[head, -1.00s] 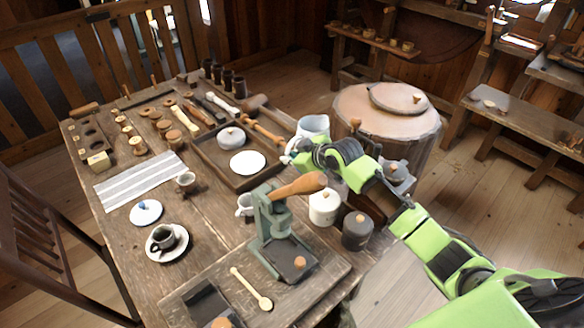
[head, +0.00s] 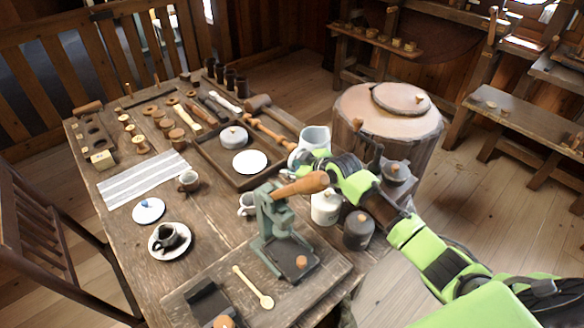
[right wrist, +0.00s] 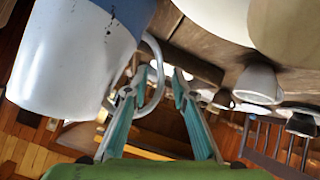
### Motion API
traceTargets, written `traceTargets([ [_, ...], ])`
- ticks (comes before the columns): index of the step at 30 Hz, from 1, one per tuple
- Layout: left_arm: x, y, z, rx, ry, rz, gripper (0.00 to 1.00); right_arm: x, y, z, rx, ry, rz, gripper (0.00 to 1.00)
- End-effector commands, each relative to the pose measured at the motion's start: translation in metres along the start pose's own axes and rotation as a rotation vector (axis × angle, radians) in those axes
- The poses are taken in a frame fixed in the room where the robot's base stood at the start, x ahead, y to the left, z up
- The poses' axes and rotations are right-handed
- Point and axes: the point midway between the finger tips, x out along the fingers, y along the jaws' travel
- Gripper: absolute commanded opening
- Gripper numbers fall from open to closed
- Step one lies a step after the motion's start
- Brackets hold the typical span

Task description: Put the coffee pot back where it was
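The coffee pot (head: 314,137), a white pot with a bluish band at its rim, is at the table's far right edge. Its base is hidden behind my right gripper, so I cannot tell whether it rests on the table. In the right wrist view the pot (right wrist: 70,60) is large at the left, its thin white handle (right wrist: 158,85) curving between my fingers. My right gripper (right wrist: 160,75) has its fingers apart on either side of the handle; a gap shows beside it. In the head view my right gripper (head: 297,163) is partly hidden by its own arm. My left gripper is out of view.
A wooden tray (head: 209,160) holds a grey lidded dish and white disc. A green press (head: 270,225), white canister (head: 325,208) and dark canister (head: 357,232) stand nearby. A white lid with blue knob (head: 148,211) lies left. A barrel (head: 360,110) stands beyond the edge.

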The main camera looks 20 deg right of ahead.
Motion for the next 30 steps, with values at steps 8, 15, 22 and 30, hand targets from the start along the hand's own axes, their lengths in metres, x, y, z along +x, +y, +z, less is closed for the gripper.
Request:
traceTargets([
  [8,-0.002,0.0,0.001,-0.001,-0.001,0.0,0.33,-0.002,0.001,-0.003,0.0,0.001,0.0,0.24],
  [15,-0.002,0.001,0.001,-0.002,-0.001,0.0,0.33,-0.028,0.001,-0.001,-0.003,0.0,0.001,0.24],
  [22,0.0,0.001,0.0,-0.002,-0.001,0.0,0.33,-0.074,0.001,0.0,-0.004,-0.001,0.001,0.24],
  [30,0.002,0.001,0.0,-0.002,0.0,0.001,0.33,-0.113,0.001,-0.001,-0.002,-0.001,0.001,0.24],
])
